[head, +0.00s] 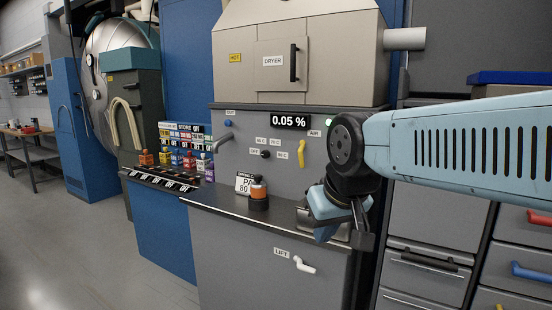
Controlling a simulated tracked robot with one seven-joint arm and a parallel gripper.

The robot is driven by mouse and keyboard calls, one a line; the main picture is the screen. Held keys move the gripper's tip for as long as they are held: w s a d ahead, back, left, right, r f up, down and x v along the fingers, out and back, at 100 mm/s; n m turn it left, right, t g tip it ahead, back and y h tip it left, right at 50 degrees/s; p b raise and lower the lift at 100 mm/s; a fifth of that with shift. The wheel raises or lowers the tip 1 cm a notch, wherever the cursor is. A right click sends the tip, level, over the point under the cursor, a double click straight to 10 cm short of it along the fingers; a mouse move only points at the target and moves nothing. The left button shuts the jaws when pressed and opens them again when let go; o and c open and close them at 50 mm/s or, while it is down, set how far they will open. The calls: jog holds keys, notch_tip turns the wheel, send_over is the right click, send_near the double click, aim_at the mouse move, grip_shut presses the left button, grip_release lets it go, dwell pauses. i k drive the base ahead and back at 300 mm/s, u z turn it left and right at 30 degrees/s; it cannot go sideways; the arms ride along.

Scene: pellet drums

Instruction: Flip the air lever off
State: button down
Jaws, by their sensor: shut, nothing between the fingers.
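The yellow air lever (301,153) sits on the grey front panel (240,168) of the dryer, beside a label that reads AIR (314,133). Its grip points roughly downward. My gripper (363,236) hangs from my light blue arm, low and to the right of the lever, above the right part of the dark counter. It is shut and empty, and apart from the lever in the picture. My wrist hides part of the panel to the right of the lever.
An orange-topped jar (258,193) and a card (244,183) stand on the counter (225,200). A white LIFT lever (304,265) is below.

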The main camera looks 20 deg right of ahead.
aim_at(302, 143)
jog(key=i, duration=0.9)
jog(key=z, duration=0.05)
